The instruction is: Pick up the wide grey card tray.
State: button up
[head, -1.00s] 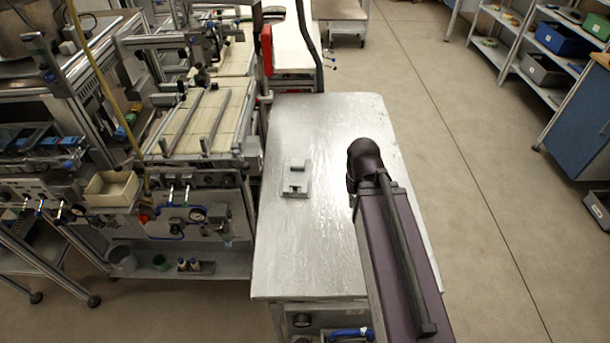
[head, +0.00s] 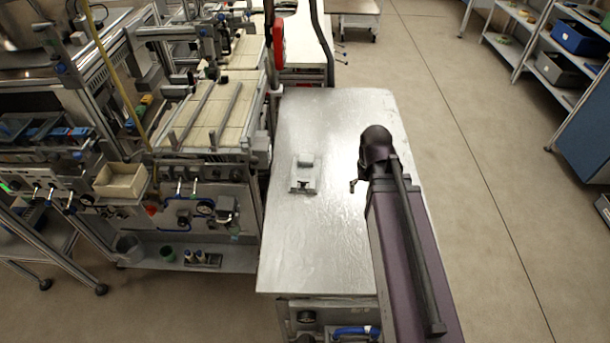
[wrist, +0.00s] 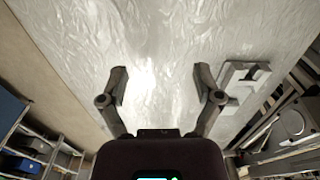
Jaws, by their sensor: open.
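A light grey, flat, notched piece that looks like the grey card tray (head: 304,180) lies on the metal-topped table, left of my arm. In the wrist view the tray (wrist: 236,84) lies at the right, beside and partly behind the right finger. My gripper (wrist: 160,86) is open and empty, its two fingers spread over bare tabletop. It is apart from the tray. In the head view my arm hides most of the gripper; only a small dark part (head: 354,185) shows at its left.
The shiny metal table (head: 290,250) is otherwise bare. A machine bench with a cream bin (head: 121,181) stands close at its left. A red part (head: 278,42) and a dark hose rise at the far left corner. Open floor lies right, with shelves (head: 535,60) beyond.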

jog(key=w+a+r+p, duration=0.1)
jog(key=w+a, duration=0.3)
jog(key=w, duration=0.3)
jog(key=w+a, duration=0.3)
jog(key=w, duration=0.4)
jog(key=r+m+p, duration=0.1)
send_over(306, 155)
jog(key=shift+r, duration=0.2)
jog(key=shift+f, duration=0.15)
notch_tip(306, 155, down, 8)
jog(key=b, duration=0.8)
jog(key=shift+f, duration=0.2)
jog(key=shift+w+d+f+b, duration=0.1)
jog(key=shift+w+f+b, duration=0.05)
jog(key=shift+f+b, duration=1.2)
jog(key=shift+w+d+f+b, duration=0.1)
jog(key=shift+f+b, duration=1.15)
jog(key=shift+b, duration=0.2)
